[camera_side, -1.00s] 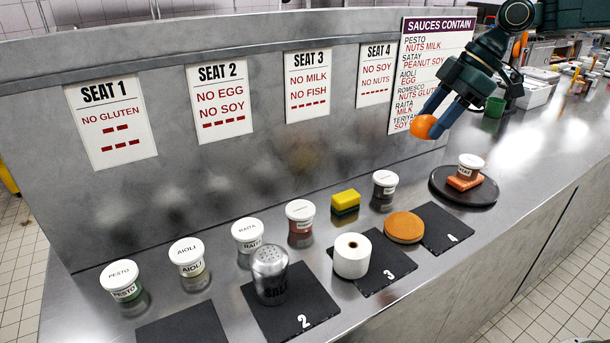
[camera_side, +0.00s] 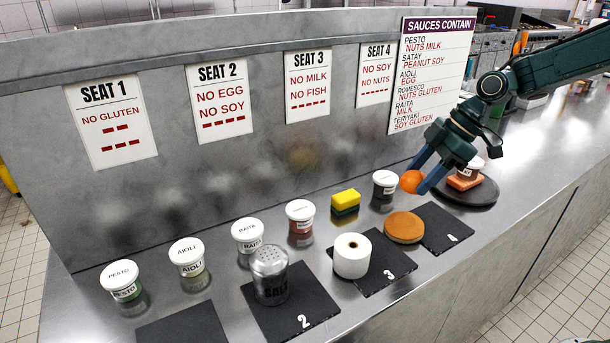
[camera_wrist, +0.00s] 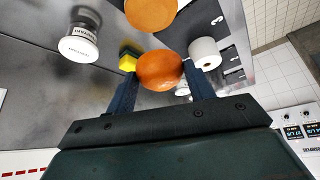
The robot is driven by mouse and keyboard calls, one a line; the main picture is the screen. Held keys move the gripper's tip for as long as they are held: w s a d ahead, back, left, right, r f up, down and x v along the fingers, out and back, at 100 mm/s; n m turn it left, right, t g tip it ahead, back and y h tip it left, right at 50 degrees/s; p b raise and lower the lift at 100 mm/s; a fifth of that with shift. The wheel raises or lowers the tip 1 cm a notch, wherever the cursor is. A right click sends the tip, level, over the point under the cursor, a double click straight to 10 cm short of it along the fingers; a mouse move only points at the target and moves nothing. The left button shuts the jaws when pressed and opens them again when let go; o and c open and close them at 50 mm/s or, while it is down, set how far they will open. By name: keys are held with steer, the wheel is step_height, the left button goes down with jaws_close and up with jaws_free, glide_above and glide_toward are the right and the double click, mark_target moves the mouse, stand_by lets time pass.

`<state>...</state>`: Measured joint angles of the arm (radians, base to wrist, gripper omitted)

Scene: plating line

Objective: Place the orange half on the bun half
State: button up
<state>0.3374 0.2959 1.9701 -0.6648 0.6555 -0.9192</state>
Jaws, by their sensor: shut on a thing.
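The orange half (camera_side: 411,182) is held between the blue fingers of my gripper (camera_side: 418,181), in the air above the counter. In the wrist view the orange half (camera_wrist: 160,70) shows its rounded peel between the two fingertips (camera_wrist: 160,78). The bun half (camera_side: 404,228) is a flat orange-brown disc lying between slates 3 and 4, below and close to the gripper in the side view. In the wrist view the bun half (camera_wrist: 150,12) is at the top edge, partly cut off, beyond the orange half. The two are apart.
A white roll (camera_side: 352,256) stands on slate 3 (camera_side: 392,262). A yellow-green sponge (camera_side: 345,200) and a lidded tub (camera_side: 385,184) stand behind the bun. Slate 4 (camera_side: 446,226) is bare. A round black board (camera_side: 480,196) holds a tub on an orange block.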

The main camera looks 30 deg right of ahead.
steer(key=shift+f, duration=4.1)
steer(key=shift+f, duration=0.45)
steer(key=o, duration=1)
steer(key=shift+r, duration=0.1)
steer(key=shift+r, duration=0.35)
steer(key=v, duration=1.2)
